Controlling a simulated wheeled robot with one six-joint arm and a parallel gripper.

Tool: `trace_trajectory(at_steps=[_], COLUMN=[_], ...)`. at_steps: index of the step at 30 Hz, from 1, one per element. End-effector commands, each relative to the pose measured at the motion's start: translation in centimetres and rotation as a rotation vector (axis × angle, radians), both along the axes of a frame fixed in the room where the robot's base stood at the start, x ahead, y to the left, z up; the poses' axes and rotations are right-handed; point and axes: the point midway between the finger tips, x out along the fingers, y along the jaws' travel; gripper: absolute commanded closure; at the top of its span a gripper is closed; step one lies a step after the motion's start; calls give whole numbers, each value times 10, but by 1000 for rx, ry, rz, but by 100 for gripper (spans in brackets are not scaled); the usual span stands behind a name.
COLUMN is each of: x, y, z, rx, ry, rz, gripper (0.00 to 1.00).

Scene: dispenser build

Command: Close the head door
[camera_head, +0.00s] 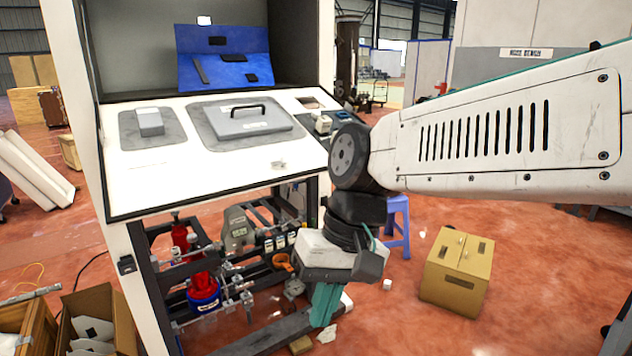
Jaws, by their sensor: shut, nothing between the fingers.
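A dispenser cabinet with white side posts (75,100) stands at the left and centre. A white sloped panel (150,185) lies below the opening. I cannot tell for sure which part is the head door. My gripper (323,318) hangs low in front of the cabinet's right side, with teal fingers pointing down. It is shut and empty, apart from the sloped panel. My arm hides part of the cabinet's right side.
A grey plate with a black handle (245,122) and a small grey block (149,122) rest on the sloped panel. A blue panel (225,68) stands in the compartment. Pipes and a red-and-blue valve (203,290) fill the lower frame. A cardboard box (455,285) stands right on open floor.

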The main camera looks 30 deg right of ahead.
Motion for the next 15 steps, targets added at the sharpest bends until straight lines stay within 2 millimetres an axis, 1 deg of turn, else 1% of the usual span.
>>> trace_trajectory(at_steps=[1, 2, 4, 5, 6, 8, 9, 11, 12, 14, 15], x=[13, 22, 49, 62, 81, 112, 133, 165, 186, 213, 228], y=[10, 17, 28, 31, 31, 24, 14, -8, -27, -63, -90], z=[-4, -3, 0, 2, 5, 11, 14, 18, 19, 17, 14], rx=[120, 201, 394, 475, 584, 747, 857, 1020, 1129, 1287, 1387], ry=[57, 85, 147, 169, 196, 227, 243, 257, 259, 253, 242], rz=[-107, -174, -344, -419, -521, -678, -785, -947, -1057, -1219, -1324], gripper=[100, 100, 100, 100, 100, 100, 100, 100, 100, 100, 100])
